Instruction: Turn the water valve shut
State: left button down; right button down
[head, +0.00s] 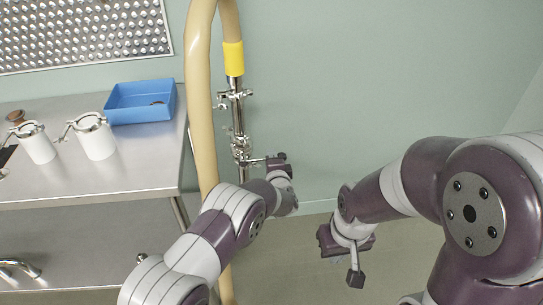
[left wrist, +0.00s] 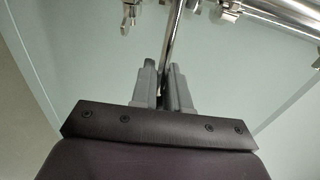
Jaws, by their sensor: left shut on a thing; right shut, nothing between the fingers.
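The water valve is on a vertical steel pipe (head: 237,115) against the green wall, below a yellow collar. Its thin metal lever (head: 252,161) sticks out to the right near the pipe's lower end. My left gripper (head: 277,160) is at the lever's outer end and shut on it. In the left wrist view, the lever (left wrist: 174,40) runs between the two grey fingers of the left gripper (left wrist: 164,85), and the steel pipe (left wrist: 275,15) crosses the upper right. My right gripper (head: 355,278) is shut and empty, pointing down, away from the pipe.
A thick cream hose (head: 201,100) loops down just left of the pipe. Further left, a steel table (head: 135,165) holds a blue tray (head: 140,115) and two white jugs (head: 97,138). The wall right of the pipe is clear.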

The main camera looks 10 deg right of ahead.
dwell(0.4)
pick_arm(q)
jog(key=c, duration=1.3)
grip_release()
jog(key=shift+d+f, duration=0.1)
jog(key=shift+c, duration=0.2)
jog(key=s+r+p, duration=0.1)
jog(key=s+r, duration=0.1)
jog(key=s, duration=1)
jog(key=shift+s+r, duration=0.2)
jog(key=shift+r, duration=0.05)
